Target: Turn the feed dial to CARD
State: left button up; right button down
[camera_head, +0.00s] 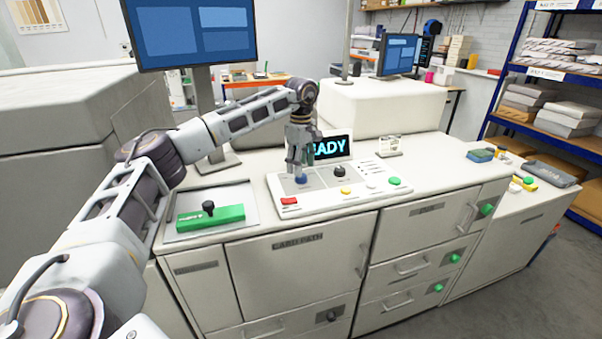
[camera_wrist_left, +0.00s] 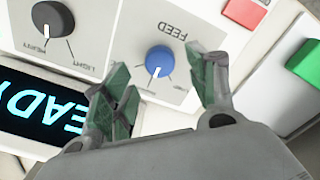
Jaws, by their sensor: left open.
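The feed dial is a blue knob (camera_wrist_left: 159,61) with a white pointer line, on a panel marked FEED in the left wrist view. In the head view the blue knob (camera_head: 301,179) sits on the sloped control panel (camera_head: 327,198), just below my left gripper (camera_head: 299,164). My left gripper (camera_wrist_left: 165,90) is open, with its green-padded fingers apart. The knob shows between and beyond the fingertips, and I see no grip on it. The CARD mark is not readable. My right gripper is in neither view.
A black LIGHT/HEAVY knob (camera_wrist_left: 53,19) is beside the dial. A screen (camera_head: 329,147) reading READY stands behind. A tray (camera_head: 240,191) holds a green block (camera_head: 222,219) at left.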

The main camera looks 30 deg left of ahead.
aim_at(301, 178)
pick_arm(q)
jog(key=shift+f, duration=1.8)
jog(key=shift+c, duration=0.5)
jog(key=c, duration=0.7)
jog(key=shift+c, duration=1.3)
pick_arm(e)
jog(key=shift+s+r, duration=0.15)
